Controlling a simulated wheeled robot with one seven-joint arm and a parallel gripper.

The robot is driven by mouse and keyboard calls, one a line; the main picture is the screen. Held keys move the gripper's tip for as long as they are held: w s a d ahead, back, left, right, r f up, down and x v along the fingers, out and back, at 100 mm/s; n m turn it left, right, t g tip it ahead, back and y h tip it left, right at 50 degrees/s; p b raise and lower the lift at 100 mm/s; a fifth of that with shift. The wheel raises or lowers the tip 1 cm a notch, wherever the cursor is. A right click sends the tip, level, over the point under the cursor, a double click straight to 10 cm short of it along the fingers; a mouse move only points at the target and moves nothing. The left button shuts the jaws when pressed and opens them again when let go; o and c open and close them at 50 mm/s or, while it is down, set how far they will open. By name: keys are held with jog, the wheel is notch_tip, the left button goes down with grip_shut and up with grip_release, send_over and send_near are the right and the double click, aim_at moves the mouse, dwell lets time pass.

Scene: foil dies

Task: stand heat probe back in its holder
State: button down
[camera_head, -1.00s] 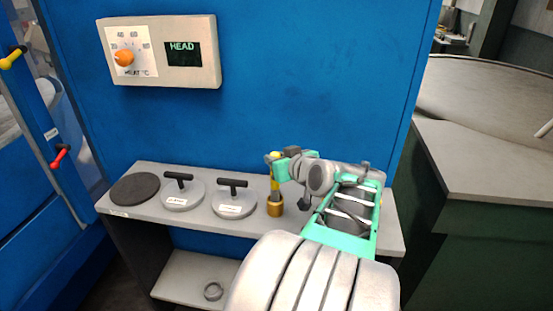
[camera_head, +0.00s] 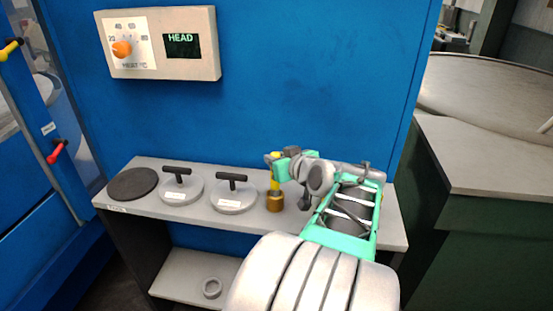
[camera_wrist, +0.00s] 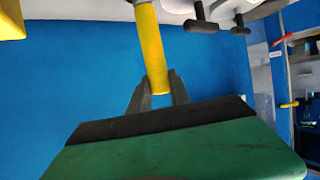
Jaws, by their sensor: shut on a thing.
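The yellow heat probe (camera_head: 275,183) is upright over the brass-coloured cup-shaped holder (camera_head: 275,202) on the grey shelf. Its lower end meets the holder's mouth in the head view; how deep it sits inside cannot be seen. My gripper (camera_head: 275,160) comes from the right and is shut on the upper part of the probe. In the wrist view the two grey fingers of my gripper (camera_wrist: 158,92) lie on either side of the yellow probe (camera_wrist: 150,45). The holder is not clearly visible there.
Two grey discs with black T-handles (camera_head: 181,188) (camera_head: 234,195) and a dark round pad (camera_head: 132,184) lie left of the holder on the shelf (camera_head: 345,232). A blue panel with a heat dial box (camera_head: 160,43) stands behind.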

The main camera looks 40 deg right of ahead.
jog(key=shift+f+b, duration=0.55)
jog(key=c, duration=1.1)
grip_release()
jog(key=v, duration=0.7)
jog(key=shift+s+a+r+b, duration=0.1)
jog(key=shift+s+r+b, duration=0.1)
jog(key=shift+s+b, duration=0.2)
jog(key=shift+w, duration=0.1)
